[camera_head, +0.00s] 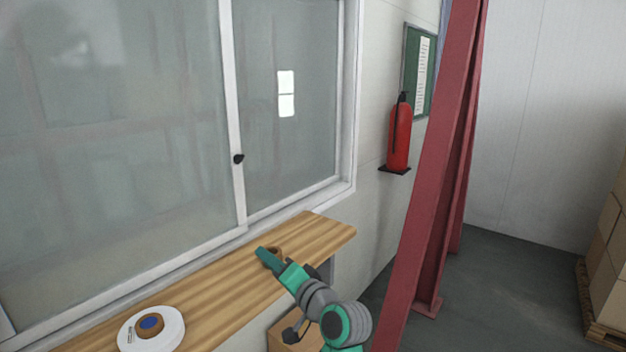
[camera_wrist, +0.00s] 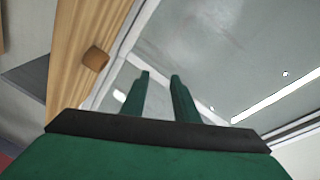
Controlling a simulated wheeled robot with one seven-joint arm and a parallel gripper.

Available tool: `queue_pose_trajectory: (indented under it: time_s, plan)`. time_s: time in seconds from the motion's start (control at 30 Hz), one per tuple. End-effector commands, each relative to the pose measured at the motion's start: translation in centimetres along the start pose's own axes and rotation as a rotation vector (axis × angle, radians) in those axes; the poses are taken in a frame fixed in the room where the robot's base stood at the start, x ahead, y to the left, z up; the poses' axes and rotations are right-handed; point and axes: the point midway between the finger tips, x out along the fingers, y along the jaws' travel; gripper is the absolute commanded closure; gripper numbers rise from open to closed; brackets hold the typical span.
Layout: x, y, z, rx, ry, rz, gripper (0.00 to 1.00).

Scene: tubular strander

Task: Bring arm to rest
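My arm reaches up from the bottom of the head view, with its green gripper (camera_head: 265,254) over the right part of the wooden shelf (camera_head: 215,292). In the wrist view the two green fingers of my gripper (camera_wrist: 160,76) stand apart with nothing between them. They point toward the window glass. A small brown object (camera_head: 278,252) sits on the shelf by the gripper, partly hidden behind it. It also shows in the wrist view (camera_wrist: 96,58), left of the fingers and apart from them.
A white round item with a brown and blue centre (camera_head: 151,330) lies at the shelf's near left. The window (camera_head: 120,130) rises behind the shelf. A red steel column (camera_head: 432,170) stands to the right, near a fire extinguisher (camera_head: 399,137). Stacked boxes (camera_head: 608,250) stand far right.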

Motion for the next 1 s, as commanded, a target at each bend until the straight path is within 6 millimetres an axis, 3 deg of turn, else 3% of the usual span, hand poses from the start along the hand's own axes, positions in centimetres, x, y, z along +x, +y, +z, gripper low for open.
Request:
queue_pose_trajectory:
  time_s: [0.03,0.2,0.5,0.8,1.0]
  plan:
    - [-0.5,2.5,1.1,0.001,0.019,0.029,0.73]
    - [-2.4,9.2,4.3,-0.023,0.092,0.111,0.73]
    - [-7.9,18.7,10.6,-0.105,0.196,0.258,0.73]
    - [-15.4,25.0,17.4,-0.224,0.262,0.401,0.73]
    - [-21.0,27.1,21.8,-0.322,0.287,0.487,0.73]
